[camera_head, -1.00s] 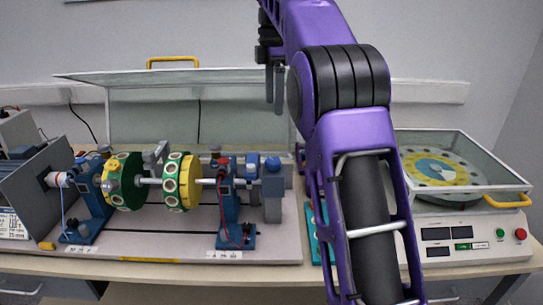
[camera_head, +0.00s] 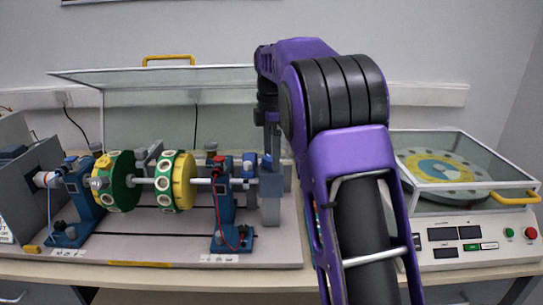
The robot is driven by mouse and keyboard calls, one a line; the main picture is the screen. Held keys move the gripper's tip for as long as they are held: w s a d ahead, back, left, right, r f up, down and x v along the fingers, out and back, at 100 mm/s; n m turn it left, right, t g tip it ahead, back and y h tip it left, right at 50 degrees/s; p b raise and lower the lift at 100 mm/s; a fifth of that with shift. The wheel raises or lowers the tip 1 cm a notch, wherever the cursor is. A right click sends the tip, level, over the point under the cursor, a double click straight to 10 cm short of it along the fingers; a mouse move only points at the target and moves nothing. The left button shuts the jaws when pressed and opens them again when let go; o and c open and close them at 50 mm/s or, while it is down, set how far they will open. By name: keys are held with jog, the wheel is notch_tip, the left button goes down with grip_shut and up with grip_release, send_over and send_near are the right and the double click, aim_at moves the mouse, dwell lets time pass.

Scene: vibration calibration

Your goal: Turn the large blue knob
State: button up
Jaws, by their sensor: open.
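The rig's shaft assembly carries a green disc (camera_head: 121,181) and a yellow-and-green disc (camera_head: 178,181). At its right end is a grey-blue post (camera_head: 271,195) with a blue knob (camera_head: 266,162) at the top. A smaller blue-topped part (camera_head: 249,160) stands just left of it. My gripper (camera_head: 270,146) points down with its fingers open, right at the top of the post. The fingers partly cover the knob, and I cannot tell whether they touch it or stand around it.
A raised clear cover with a yellow handle (camera_head: 168,58) stands behind the rig. To the right, a console (camera_head: 470,240) has red and green buttons and a glass-covered turntable (camera_head: 440,170). My arm fills the middle right and hides the bench behind it.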

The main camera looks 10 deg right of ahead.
grip_shut()
dwell(0.4)
jog(key=shift+r+m+p, duration=0.1)
jog(key=shift+m+p, duration=0.2)
jog(key=shift+p, duration=0.1)
